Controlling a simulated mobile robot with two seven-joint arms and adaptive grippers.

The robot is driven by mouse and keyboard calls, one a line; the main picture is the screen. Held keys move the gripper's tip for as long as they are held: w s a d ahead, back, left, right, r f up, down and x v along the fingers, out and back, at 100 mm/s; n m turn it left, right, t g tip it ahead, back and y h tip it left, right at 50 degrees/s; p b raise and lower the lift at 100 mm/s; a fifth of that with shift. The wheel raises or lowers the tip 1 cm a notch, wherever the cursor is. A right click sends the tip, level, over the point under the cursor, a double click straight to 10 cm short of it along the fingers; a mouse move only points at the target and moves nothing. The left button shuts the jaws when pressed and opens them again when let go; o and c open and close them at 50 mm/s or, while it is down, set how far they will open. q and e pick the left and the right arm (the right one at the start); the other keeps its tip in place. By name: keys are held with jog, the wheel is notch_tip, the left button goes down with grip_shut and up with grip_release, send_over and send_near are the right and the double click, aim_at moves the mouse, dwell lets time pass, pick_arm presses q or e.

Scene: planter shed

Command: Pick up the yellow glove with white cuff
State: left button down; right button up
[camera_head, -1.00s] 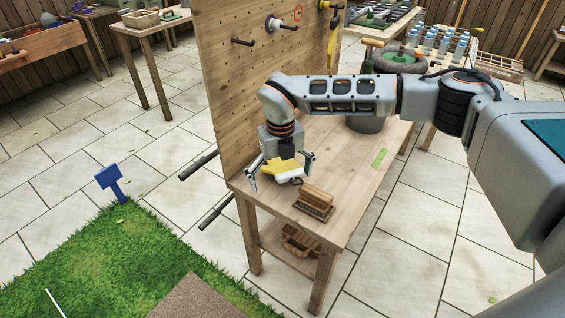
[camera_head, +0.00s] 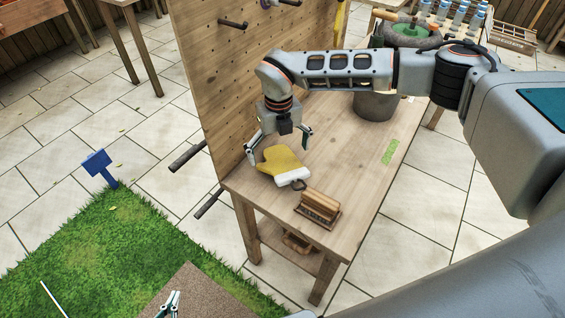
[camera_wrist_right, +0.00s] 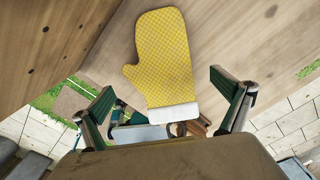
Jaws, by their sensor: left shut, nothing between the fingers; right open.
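The yellow glove (camera_head: 281,160) with its white cuff (camera_head: 292,177) lies flat on the wooden bench, near the pegboard. It also shows in the right wrist view, the patterned yellow glove (camera_wrist_right: 163,55) pointing away and the cuff nearest the gripper. My right gripper (camera_head: 278,148) is open and empty, above and just behind the glove in the head view. In the right wrist view its fingers (camera_wrist_right: 168,98) stand apart on either side of the cuff. My left gripper (camera_head: 172,301) is shut and empty at the bottom of the head view, away from the bench.
A wooden brush (camera_head: 320,207) lies on the bench (camera_head: 345,165) close to the cuff. A grey pot (camera_head: 375,105) and a green label (camera_head: 390,151) are further along. The pegboard (camera_head: 205,90) rises along the bench's left side. Bare bench top lies right of the glove.

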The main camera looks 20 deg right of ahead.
aim_at(279, 164)
jog(key=f, duration=0.4)
jog(key=shift+s+a+f, duration=0.15)
jog(key=shift+s+f, duration=0.15)
jog(key=shift+f, duration=0.1)
jog(key=c, duration=1.2)
notch_tip(279, 164, up, 10)
jog(key=shift+r, duration=0.1)
